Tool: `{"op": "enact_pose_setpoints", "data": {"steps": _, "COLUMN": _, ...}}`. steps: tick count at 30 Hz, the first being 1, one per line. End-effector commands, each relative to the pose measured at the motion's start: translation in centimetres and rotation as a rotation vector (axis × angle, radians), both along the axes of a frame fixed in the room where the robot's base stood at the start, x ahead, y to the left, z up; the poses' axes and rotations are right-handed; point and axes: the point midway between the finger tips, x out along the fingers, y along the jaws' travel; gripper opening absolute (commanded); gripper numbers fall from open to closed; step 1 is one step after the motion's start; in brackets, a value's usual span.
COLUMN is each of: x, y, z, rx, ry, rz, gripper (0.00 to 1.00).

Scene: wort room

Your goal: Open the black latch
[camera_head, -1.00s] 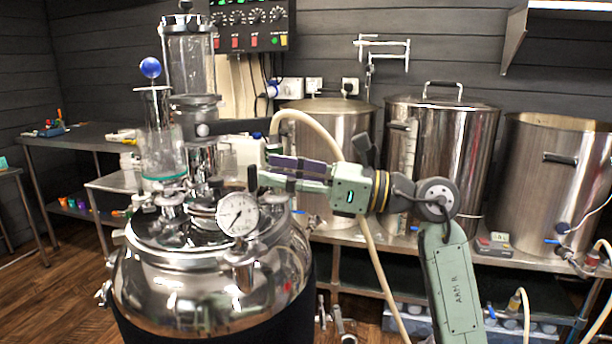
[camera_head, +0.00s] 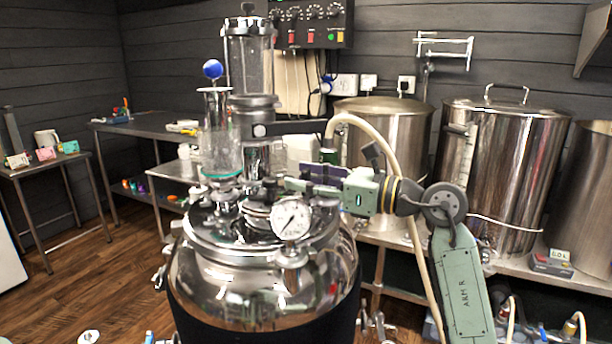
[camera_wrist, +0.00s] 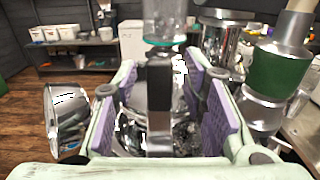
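The black latch (camera_wrist: 159,95) shows in the wrist view as an upright dark bar between my gripper's two purple-padded fingers. My gripper (camera_wrist: 162,78) is open, with a gap on both sides of the bar, and I see no clear contact. In the head view my gripper (camera_head: 296,180) reaches in from the right over the steel vessel's lid, behind the round dial gauge (camera_head: 291,219). The latch (camera_head: 269,189) is small and dark there, near the fingertips and partly lost among the lid fittings.
The steel vessel (camera_head: 265,292) carries glass columns and a blue-ball valve (camera_head: 213,69) on its lid. A pale hose (camera_head: 391,150) arcs behind my arm. Large steel pots (camera_head: 503,165) stand on the bench at right. Floor (camera_head: 75,285) is clear at left.

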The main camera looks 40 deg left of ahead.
Motion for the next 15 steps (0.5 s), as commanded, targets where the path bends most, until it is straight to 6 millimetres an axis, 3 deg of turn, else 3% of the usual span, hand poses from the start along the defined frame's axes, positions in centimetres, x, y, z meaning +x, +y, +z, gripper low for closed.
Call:
{"op": "enact_pose_setpoints", "data": {"steps": 8, "x": -0.05, "y": 0.12, "z": -0.02, "rx": 0.0, "ry": 0.0, "rz": 0.0, "gripper": 0.38}}
{"op": "enact_pose_setpoints", "data": {"steps": 15, "x": -0.04, "y": 0.1, "z": -0.01, "rx": 0.0, "ry": 0.0, "rz": 0.0, "gripper": 0.22}}
